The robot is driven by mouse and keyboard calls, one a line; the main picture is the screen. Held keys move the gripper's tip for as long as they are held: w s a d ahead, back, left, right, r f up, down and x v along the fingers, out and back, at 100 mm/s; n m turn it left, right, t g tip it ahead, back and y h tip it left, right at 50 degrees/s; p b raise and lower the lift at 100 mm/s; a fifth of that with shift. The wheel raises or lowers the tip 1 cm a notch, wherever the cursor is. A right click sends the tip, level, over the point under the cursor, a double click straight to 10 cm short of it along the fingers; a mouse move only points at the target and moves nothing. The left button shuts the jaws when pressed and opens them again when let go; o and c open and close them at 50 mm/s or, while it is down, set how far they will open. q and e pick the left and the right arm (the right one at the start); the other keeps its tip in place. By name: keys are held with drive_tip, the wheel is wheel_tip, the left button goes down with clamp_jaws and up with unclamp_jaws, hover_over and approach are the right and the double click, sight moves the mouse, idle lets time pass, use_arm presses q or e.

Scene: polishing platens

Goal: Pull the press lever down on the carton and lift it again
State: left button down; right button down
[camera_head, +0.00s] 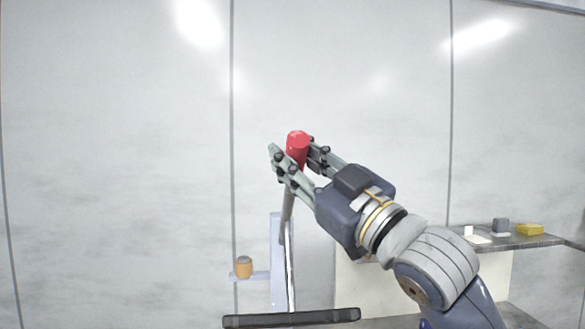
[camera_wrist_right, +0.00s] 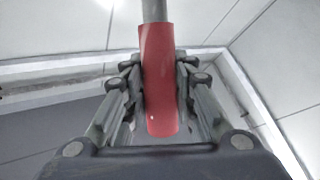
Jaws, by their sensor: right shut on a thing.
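The press lever has a red handle (camera_head: 298,144) on a grey rod (camera_head: 287,215) and stands nearly upright in the head view. My right gripper (camera_head: 292,160) is shut on the red handle, with a finger on each side of it. In the right wrist view the red handle (camera_wrist_right: 159,85) runs between the fingers of my right gripper (camera_wrist_right: 160,95), and the grey rod (camera_wrist_right: 154,10) leaves it at the top. I cannot make out a carton in either view. My left gripper is not in view.
A light blue upright (camera_head: 277,250) stands below the lever, with an orange cylinder (camera_head: 244,267) on a small ledge beside it. A dark bar (camera_head: 291,318) lies at the bottom. A shelf (camera_head: 525,241) at right holds a grey block (camera_head: 501,226) and a yellow block (camera_head: 530,229).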

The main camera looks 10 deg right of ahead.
drive_tip(key=shift+s+f+n+y+b, duration=0.25)
drive_tip(key=shift+s+f+b, duration=0.15)
drive_tip(key=shift+f+b, duration=0.15)
drive_tip(key=shift+s+f+n+y+b, duration=0.15)
drive_tip(key=shift+s+f+y+b, duration=0.1)
drive_tip(key=shift+s+f+b, duration=0.3)
drive_tip(key=shift+w, duration=0.1)
